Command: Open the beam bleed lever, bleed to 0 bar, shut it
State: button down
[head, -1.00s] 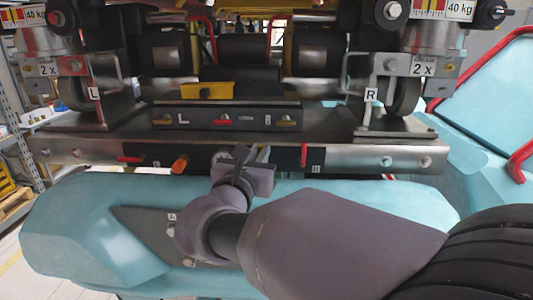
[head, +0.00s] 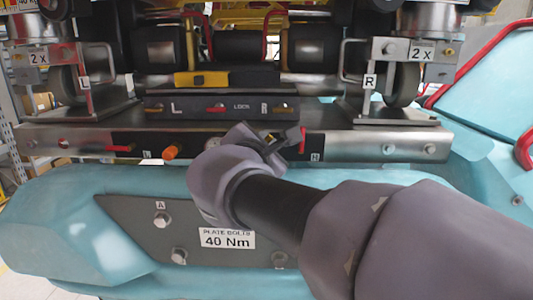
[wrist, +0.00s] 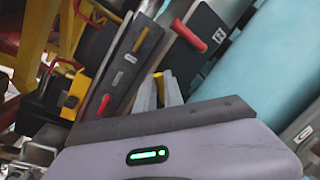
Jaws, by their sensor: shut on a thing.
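My gripper (head: 271,143) is at the front face of the steel beam (head: 60,140), left of the red lever (head: 303,140) at the R end. In the wrist view my gripper (wrist: 160,90) is shut on a small yellow lever (wrist: 159,77), of which only the top shows between the fingers. It looks like the bleed lever, but its label is hidden. No pressure reading can be made out.
Above the beam is a dark panel (head: 240,117) marked L, LOCK and R, with a red lever (head: 215,108) in its middle. An orange knob (head: 171,152) sticks out of the beam left of my gripper. The turquoise body (head: 60,220) lies below my arm.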

jog(key=m+b, duration=0.1)
jog(key=f+m+b, duration=0.1)
jog(key=b, duration=0.1)
jog(key=d+m+b, duration=0.1)
jog(key=m, duration=0.1)
jog(key=shift+f+y, duration=0.25)
jog(key=shift+y, duration=0.15)
jog(key=shift+d+f+m+y+b, duration=0.1)
jog(key=shift+f+m+y+b, duration=0.2)
jog(key=shift+m+b, duration=0.8)
jog(key=shift+d+f+m+y+b, duration=0.15)
jog(key=shift+m+y+b, duration=0.25)
jog(key=shift+m+b, duration=0.7)
jog(key=shift+a, duration=0.1)
jog(key=c, duration=1.5)
grip_release()
